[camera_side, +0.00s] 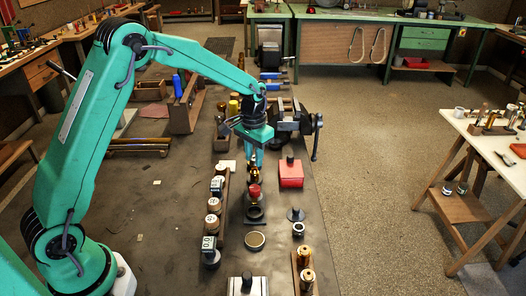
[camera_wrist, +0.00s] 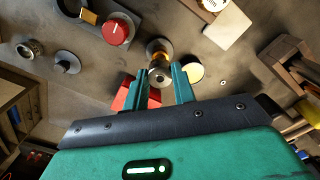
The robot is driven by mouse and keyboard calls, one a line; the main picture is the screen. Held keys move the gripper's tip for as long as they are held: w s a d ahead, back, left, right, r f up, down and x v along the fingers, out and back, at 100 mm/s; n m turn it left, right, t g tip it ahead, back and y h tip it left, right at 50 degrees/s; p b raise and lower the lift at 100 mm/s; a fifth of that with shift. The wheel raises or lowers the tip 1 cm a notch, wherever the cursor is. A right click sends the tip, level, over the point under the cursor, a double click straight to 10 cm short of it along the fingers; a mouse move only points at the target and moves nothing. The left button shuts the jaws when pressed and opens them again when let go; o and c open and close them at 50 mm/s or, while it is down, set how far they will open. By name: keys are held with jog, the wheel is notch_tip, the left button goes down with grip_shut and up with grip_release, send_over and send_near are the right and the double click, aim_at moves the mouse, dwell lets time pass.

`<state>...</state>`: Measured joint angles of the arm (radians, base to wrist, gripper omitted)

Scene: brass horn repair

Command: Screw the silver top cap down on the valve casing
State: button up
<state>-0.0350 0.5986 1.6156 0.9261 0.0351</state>
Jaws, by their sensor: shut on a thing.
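The brass valve casing (camera_side: 254,172) stands upright on the bench in the side view, straight below my gripper (camera_side: 254,156). In the wrist view the casing (camera_wrist: 158,47) shows as a round, shiny piece beyond my fingertips. My gripper (camera_wrist: 159,74) points down and is shut on a small round metal piece, the top cap (camera_wrist: 156,77), at the top of the casing. The cap is small and partly hidden by the fingers. I cannot tell whether it is seated or how far it is threaded.
A red knob (camera_side: 254,190) stands close in front of the casing, and a red box (camera_side: 291,174) stands to its right. A dark vise (camera_side: 291,118) is behind. Bare bench lies further left.

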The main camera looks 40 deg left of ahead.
jog(key=shift+f, duration=1.3)
dwell(0.7)
jog(key=o, duration=0.3)
jog(key=c, duration=0.3)
jog(key=shift+m, duration=0.3)
jog(key=m, duration=0.3)
jog(key=shift+m, duration=0.4)
